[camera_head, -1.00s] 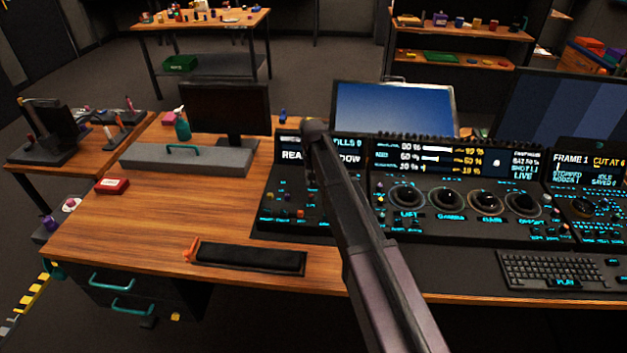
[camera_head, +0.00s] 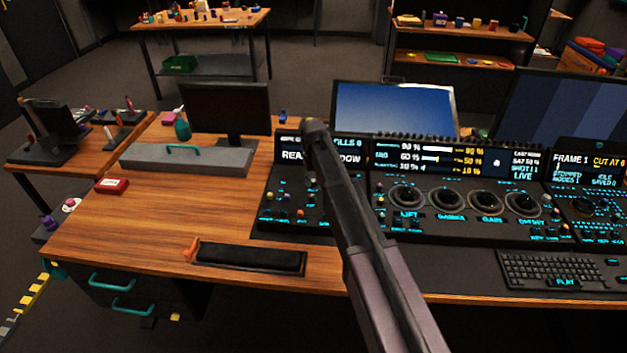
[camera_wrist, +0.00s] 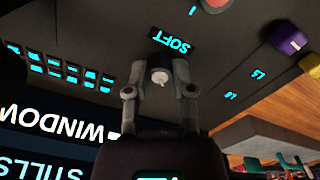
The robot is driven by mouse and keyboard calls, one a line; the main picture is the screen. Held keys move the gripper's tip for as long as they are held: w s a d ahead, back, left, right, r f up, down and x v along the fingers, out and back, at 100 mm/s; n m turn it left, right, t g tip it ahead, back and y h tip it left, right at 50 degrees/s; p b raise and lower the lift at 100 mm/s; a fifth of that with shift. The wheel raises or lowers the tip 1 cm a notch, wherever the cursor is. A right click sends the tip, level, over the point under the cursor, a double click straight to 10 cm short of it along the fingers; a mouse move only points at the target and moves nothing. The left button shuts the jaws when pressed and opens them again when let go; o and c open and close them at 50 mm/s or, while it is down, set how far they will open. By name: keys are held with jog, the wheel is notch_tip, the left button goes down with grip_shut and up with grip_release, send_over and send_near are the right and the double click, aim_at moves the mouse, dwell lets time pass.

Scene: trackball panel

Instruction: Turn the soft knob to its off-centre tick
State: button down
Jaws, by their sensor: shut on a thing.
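The soft knob (camera_wrist: 160,76) is a small knob with a pale, whitish centre, below the upside-down SOFT label (camera_wrist: 173,42) in the wrist view. My gripper (camera_wrist: 160,88) has one finger on each side of it and is shut on it. The knob's off-centre tick cannot be made out, and I cannot read the knob's angle. In the head view my arm covers the gripper and the knob at the left part of the dark control panel (camera_head: 283,232).
In the wrist view a purple knob (camera_wrist: 287,40) and a red one lie to the upper right, and lit buttons (camera_wrist: 70,73) to the left. In the head view several trackballs (camera_head: 406,200) sit right of my arm. A black wrist rest (camera_head: 250,257) lies on the desk at left.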

jog(key=shift+c, duration=2.4)
grip_release()
jog(key=shift+m, duration=0.4)
